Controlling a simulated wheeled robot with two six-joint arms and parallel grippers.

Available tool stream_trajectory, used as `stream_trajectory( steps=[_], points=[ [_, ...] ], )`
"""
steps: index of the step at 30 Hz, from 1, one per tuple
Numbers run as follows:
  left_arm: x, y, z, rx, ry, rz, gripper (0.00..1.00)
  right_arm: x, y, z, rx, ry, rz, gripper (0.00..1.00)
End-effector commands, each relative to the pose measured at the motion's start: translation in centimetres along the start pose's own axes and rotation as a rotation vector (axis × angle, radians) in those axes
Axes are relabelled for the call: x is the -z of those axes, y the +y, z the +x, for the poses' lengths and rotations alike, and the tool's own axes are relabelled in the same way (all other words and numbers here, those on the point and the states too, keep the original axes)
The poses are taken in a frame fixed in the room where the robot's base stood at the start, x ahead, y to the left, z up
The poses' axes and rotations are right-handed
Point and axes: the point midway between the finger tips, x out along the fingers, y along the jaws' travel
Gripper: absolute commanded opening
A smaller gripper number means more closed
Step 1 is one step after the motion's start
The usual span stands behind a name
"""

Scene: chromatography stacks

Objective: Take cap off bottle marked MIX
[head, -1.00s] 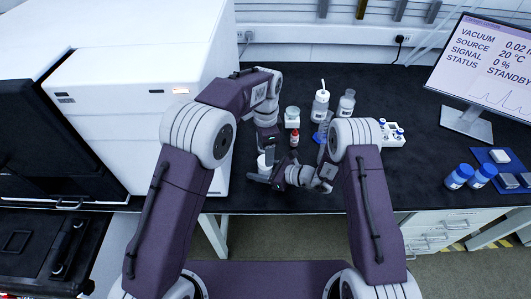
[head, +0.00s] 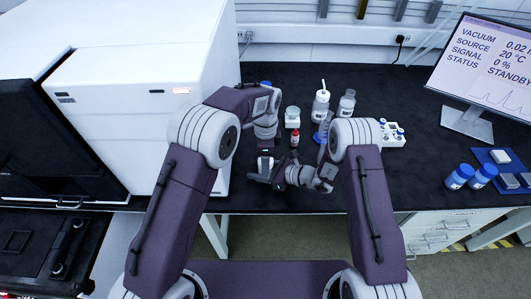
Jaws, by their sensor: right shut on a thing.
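A small white bottle (head: 264,168) stands near the front edge of the dark bench; its marking cannot be read. My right gripper (head: 263,178) comes in low from the right and is shut on the bottle. My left gripper (head: 265,157) points down from above, right over the bottle's top. It hides the cap, and I cannot tell whether its jaws are open or shut, or touching the cap.
A small red-capped bottle (head: 295,138) and a balance-like device (head: 292,117) stand close behind. Two clear bottles, one a wash bottle (head: 320,105), are further back. A white rack (head: 392,134) stands right. Blue-capped bottles (head: 459,176) are far right. The white instrument (head: 150,110) bounds the left.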

Motion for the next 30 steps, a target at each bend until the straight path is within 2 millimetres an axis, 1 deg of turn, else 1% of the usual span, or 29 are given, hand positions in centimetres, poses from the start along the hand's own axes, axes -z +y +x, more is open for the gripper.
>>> stream_trajectory(
  steps=[5, 8, 9, 11, 12, 14, 18, 21, 29, 30],
  points=[
    [0.00, 0.00, 0.01, 0.000, 0.000, 0.000, 0.64, -0.04, -0.01, 0.00, 0.000, -0.001, 0.000, 0.00],
    [0.00, 0.00, 0.00, 0.000, 0.000, 0.000, 0.39, -0.04, -0.01, 0.00, 0.000, -0.001, 0.000, 0.00],
    [0.00, 0.00, 0.00, 0.000, 0.000, 0.000, 0.28, -0.04, -0.01, 0.00, 0.000, -0.001, 0.000, 0.00],
    [0.00, 0.00, 0.00, 0.000, 0.000, 0.000, 0.11, -0.04, -0.02, 0.00, 0.000, -0.001, 0.000, 0.00],
    [0.00, 0.00, 0.00, 0.000, 0.000, 0.000, 0.00, -0.04, -0.02, 0.00, 0.000, -0.001, 0.000, 0.00],
    [0.00, 0.00, -0.01, 0.000, 0.000, -0.009, 0.00, -0.04, -0.02, 0.00, 0.000, -0.001, 0.000, 0.00],
    [0.02, 0.01, -0.03, 0.000, 0.000, -0.190, 0.00, -0.04, -0.02, 0.00, 0.000, -0.001, 0.000, 0.00],
    [0.02, 0.02, -0.03, -0.001, -0.001, -0.285, 0.00, -0.04, -0.02, 0.00, 0.001, -0.001, 0.000, 0.00],
    [0.03, 0.03, -0.03, -0.001, 0.000, -0.298, 0.00, -0.04, -0.03, 0.00, 0.001, -0.001, 0.000, 0.00],
    [0.03, 0.03, -0.03, -0.001, -0.001, -0.297, 0.57, -0.04, -0.03, 0.00, 0.001, -0.001, 0.000, 0.00]
  ],
)
